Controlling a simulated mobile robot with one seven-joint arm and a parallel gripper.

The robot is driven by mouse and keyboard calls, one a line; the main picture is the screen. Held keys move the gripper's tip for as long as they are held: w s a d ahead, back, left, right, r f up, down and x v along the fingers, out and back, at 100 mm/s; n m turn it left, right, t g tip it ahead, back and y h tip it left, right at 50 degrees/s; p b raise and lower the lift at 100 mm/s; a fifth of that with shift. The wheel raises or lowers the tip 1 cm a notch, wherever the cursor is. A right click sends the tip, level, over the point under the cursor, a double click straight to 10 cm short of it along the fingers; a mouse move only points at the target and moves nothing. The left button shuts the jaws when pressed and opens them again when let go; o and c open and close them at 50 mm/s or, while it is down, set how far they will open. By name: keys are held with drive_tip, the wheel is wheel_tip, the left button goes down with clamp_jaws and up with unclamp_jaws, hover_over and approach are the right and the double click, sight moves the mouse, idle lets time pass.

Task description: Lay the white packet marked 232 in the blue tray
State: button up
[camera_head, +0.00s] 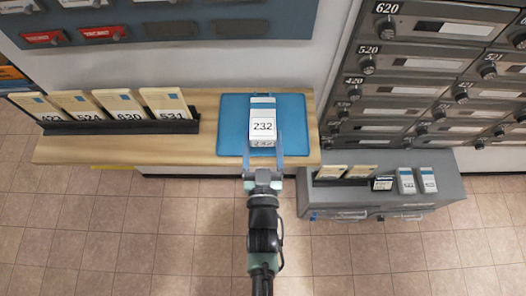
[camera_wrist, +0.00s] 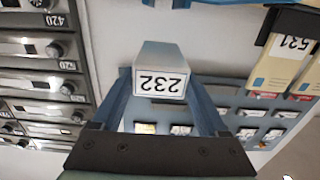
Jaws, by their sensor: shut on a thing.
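The white packet marked 232 (camera_head: 263,126) is between the fingers of my gripper (camera_head: 264,146), which is shut on it. In the head view the packet appears over the right half of the blue tray (camera_head: 233,140). I cannot tell whether it touches the tray. In the wrist view the white packet (camera_wrist: 160,72) shows its 232 label upside down between the two blue-grey fingers. The tray is flat and lies at the right end of a wooden shelf; no other thing shows on it.
A black rack (camera_head: 125,126) of cream packets stands left of the tray on the wooden shelf (camera_head: 215,109). Grey mailboxes (camera_head: 410,85) rise at the right. A low grey cabinet (camera_head: 440,193) with several packets stands below them. A blue-grey wall panel (camera_head: 165,22) is behind.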

drive_tip(key=w, duration=0.1)
drive_tip(key=w+f+b, duration=0.1)
drive_tip(key=w+b, duration=0.1)
drive_tip(key=w, duration=0.1)
drive_tip(key=shift+f, duration=0.4)
drive_tip(key=shift+f+b, duration=0.65)
drive_tip(key=shift+b, duration=0.15)
drive_tip(key=shift+f+b, duration=0.9)
drive_tip(key=shift+b, duration=0.05)
drive_tip(key=shift+s, duration=0.1)
drive_tip(key=o, duration=1.2)
drive_tip(key=shift+o, duration=0.2)
drive_tip(key=s+p, duration=0.3)
drive_tip(key=s, duration=0.9)
